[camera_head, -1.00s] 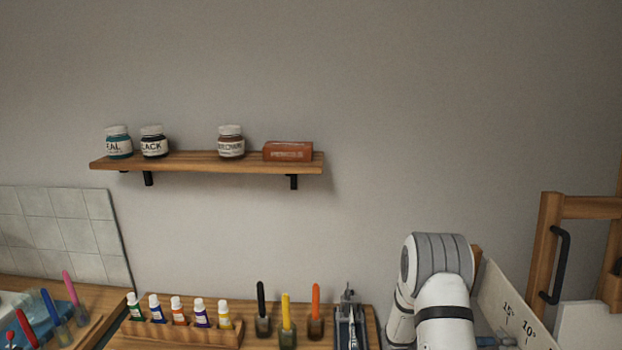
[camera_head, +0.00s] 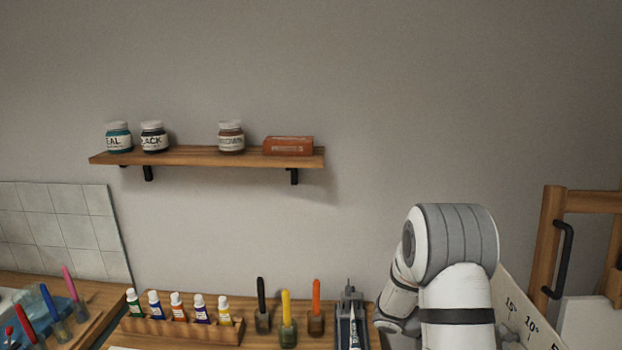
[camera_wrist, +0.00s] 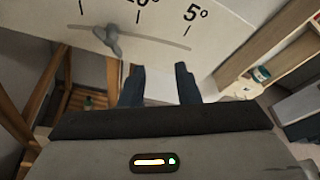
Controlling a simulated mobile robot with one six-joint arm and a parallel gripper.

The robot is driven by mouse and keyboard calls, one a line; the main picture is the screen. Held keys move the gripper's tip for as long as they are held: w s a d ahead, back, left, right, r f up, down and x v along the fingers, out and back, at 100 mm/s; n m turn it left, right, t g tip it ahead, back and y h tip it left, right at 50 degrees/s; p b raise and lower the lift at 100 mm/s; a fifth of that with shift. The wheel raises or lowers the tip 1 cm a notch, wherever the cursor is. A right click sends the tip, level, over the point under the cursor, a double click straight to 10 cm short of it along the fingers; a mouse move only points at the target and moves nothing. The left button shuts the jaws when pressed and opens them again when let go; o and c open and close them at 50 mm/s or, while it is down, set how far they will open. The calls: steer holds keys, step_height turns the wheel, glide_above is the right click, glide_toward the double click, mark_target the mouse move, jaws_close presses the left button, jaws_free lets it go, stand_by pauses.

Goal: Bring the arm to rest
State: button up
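My gripper (camera_wrist: 160,82) shows in the wrist view, with its two dark fingers apart and nothing between them. Behind the fingers is a pale board (camera_wrist: 165,30) with angle marks and a grey pointer or knob (camera_wrist: 112,42). My white and grey arm rises at the lower right of the head view, folded at a joint, in front of part of the same kind of marked board (camera_head: 518,305). My gripper is hidden in the head view.
A wall shelf (camera_head: 200,158) holds jars and a red-brown box. Below, the bench carries a rack of paint tubes (camera_head: 180,328), several upright coloured tools and a grey metal device (camera_head: 350,315). A wooden frame with a black handle (camera_head: 560,258) stands right. The wall between is bare.

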steer(key=s+a+r+m+t+y+b, duration=0.2)
steer(key=s+a+m+t+y+b, duration=0.1)
steer(key=s+a+m+y, duration=0.4)
steer(key=s+a+r+m+t+y+b, duration=0.3)
steer(key=s+a+m+y, duration=0.4)
steer(key=s+a+m, duration=0.4)
steer(key=a+m+t, duration=0.1)
steer(key=a+m, duration=0.2)
steer(key=a, duration=0.1)
steer(key=shift+r+m+y, duration=0.25)
steer(key=shift+m+y, duration=0.05)
steer(key=shift+y, duration=0.1)
steer(key=shift+s+d, duration=0.1)
steer(key=shift+d, duration=0.05)
